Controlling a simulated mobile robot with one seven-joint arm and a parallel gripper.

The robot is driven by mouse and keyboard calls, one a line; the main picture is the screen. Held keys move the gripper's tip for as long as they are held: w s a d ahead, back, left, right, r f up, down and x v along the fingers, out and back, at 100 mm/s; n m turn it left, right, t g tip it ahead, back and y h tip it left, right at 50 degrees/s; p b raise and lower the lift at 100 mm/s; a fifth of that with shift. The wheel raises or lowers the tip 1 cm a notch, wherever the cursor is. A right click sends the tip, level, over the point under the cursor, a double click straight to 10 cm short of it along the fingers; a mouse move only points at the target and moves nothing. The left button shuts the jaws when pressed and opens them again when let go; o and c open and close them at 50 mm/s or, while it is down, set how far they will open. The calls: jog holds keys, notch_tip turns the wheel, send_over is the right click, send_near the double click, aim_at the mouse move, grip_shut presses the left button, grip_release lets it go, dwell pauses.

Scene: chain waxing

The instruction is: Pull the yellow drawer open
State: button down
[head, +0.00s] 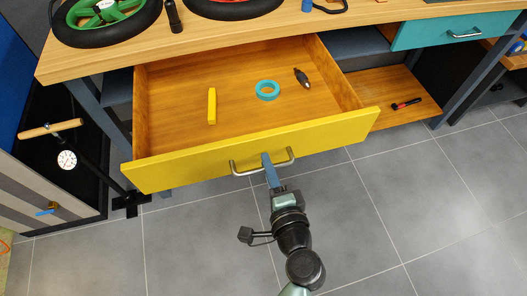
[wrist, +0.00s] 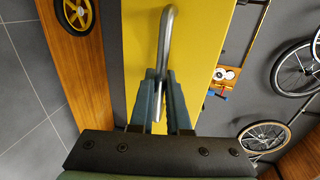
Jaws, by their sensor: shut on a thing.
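The yellow drawer (head: 250,150) stands pulled out from under the wooden bench, and its inside shows from above. Its metal bar handle (head: 236,168) is on the front panel. My gripper (head: 267,160) is shut on the handle near its middle. In the wrist view the two blue fingers (wrist: 161,95) close on the grey handle (wrist: 170,30), with the yellow front (wrist: 225,40) behind. Inside the drawer lie a yellow bar (head: 212,105), a teal ring (head: 267,90) and a small dark pointed item (head: 301,77).
The wooden bench top (head: 260,30) with wheels lies behind the drawer. A teal drawer (head: 460,32) is at the right. A floor pump (head: 67,158) stands at the left, close to the drawer's left end. Grey tiled floor (head: 400,200) is free in front and to the right.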

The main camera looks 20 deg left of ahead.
jog(key=shift+s+d, duration=0.35)
jog(key=shift+s, duration=0.05)
jog(key=c, duration=1.2)
grip_release()
jog(key=shift+o, duration=0.2)
jog(key=v, duration=1.3)
